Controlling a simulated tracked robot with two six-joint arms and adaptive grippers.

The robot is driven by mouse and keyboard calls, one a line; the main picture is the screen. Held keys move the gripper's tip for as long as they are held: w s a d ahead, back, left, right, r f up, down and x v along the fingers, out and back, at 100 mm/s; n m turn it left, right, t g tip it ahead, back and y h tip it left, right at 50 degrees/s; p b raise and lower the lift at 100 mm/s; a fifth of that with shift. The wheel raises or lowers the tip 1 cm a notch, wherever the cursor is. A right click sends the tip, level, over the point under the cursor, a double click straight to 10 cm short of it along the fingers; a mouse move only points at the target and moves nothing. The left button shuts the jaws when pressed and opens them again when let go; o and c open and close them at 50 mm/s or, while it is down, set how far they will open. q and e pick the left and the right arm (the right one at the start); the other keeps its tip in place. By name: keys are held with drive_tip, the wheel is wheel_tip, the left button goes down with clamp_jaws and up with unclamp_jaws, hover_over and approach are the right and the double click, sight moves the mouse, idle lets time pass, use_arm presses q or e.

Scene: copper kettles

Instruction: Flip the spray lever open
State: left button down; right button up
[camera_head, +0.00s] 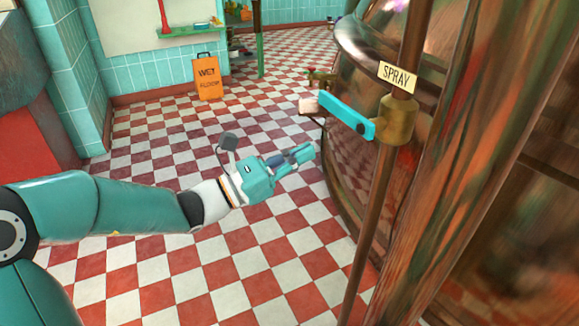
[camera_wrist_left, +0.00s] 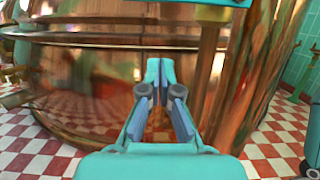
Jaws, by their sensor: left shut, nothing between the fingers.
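The spray lever (camera_head: 346,115) is a turquoise bar on a brass valve (camera_head: 397,122) on a thin copper pipe. It points left from the valve, tilting slightly up, and has a pale end. A "SPRAY" label (camera_head: 397,76) sits above it. In the left wrist view, a turquoise piece (camera_wrist_left: 225,3), apparently the lever, and brass valve (camera_wrist_left: 213,15) are cut off by the top edge. My left gripper (camera_head: 309,152) is shut and empty, below and left of the lever in the picture, apart from it. It also shows in the left wrist view (camera_wrist_left: 160,66). My right gripper is out of view.
A large copper kettle (camera_head: 350,175) stands behind the pipe. A thick copper column (camera_head: 470,170) fills the right foreground. The checkered floor (camera_head: 150,140) around my left arm is clear.

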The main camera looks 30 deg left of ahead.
sight(344, 112)
use_arm(q)
drive_tip(key=w+d+r+b, duration=0.1)
drive_tip(key=w+d+r, duration=0.1)
drive_tip(key=r, duration=0.3)
drive_tip(key=shift+w+d, duration=0.3)
drive_tip(key=shift+w, duration=0.4)
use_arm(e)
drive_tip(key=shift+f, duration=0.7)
use_arm(q)
drive_tip(key=shift+w+d+r, duration=0.1)
drive_tip(key=shift+r, duration=0.05)
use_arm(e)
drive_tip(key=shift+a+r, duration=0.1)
